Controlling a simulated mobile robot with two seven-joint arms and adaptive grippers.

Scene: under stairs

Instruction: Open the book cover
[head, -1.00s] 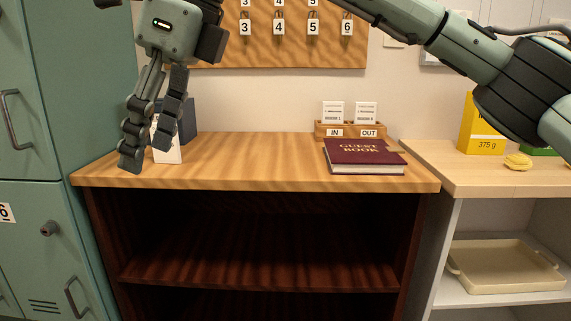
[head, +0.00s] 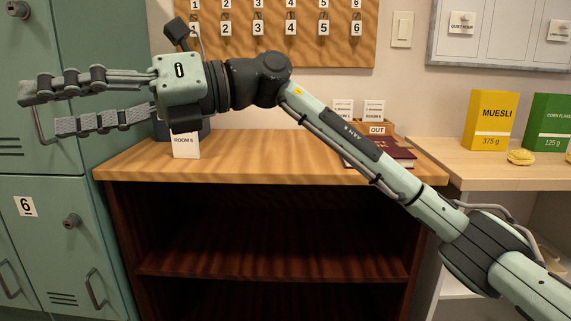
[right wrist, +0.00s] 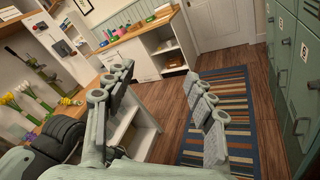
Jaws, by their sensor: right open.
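The dark red guest book (head: 402,153) lies closed on the right part of the wooden counter. My right forearm crosses in front of it, hiding most of its cover and its title. My right gripper (head: 42,110) is far to the left of the book in the head view, in front of the green lockers. Its two fingers point left, spread apart with nothing between them. The right wrist view also shows the open, empty fingers (right wrist: 162,90), with the floor and a striped rug beyond. My left gripper is not in view.
A ROOM 5 card (head: 186,146) stands at the counter's left end, below my right wrist. The OUT tray (head: 377,129) is behind the book. A yellow muesli box (head: 490,120) stands on the right counter. The middle of the wooden counter (head: 270,155) is clear.

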